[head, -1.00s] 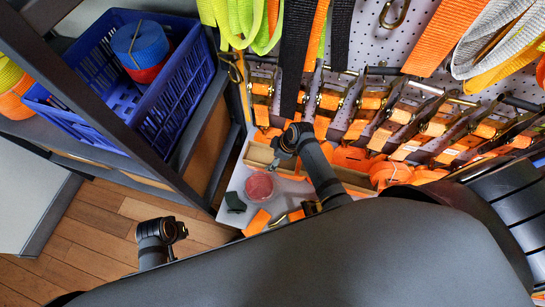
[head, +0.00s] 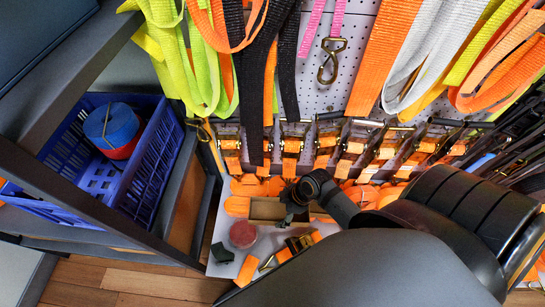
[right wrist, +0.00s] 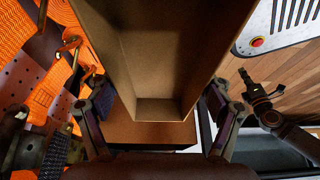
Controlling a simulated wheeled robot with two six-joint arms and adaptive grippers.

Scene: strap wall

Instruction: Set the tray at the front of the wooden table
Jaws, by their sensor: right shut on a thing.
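The tray is an open brown box-like piece that fills the upper middle of the right wrist view (right wrist: 155,60). My right gripper (right wrist: 158,108) has its two fingers on either side of it and is shut on it. In the head view the tray (head: 264,209) shows in part beside my right gripper (head: 296,199), above a pale worktop. My left arm's dark end appears to be at the right of the right wrist view (right wrist: 262,103); its jaw state is unclear. I cannot make out the wooden table with certainty.
The pale worktop (head: 228,259) holds a round red piece (head: 242,234), a dark green piece (head: 221,253) and orange-strapped ratchets. A pegboard wall (head: 350,65) with hanging straps stands behind. A blue crate (head: 150,175) sits on the left shelf. Wooden floor (head: 120,283) shows below.

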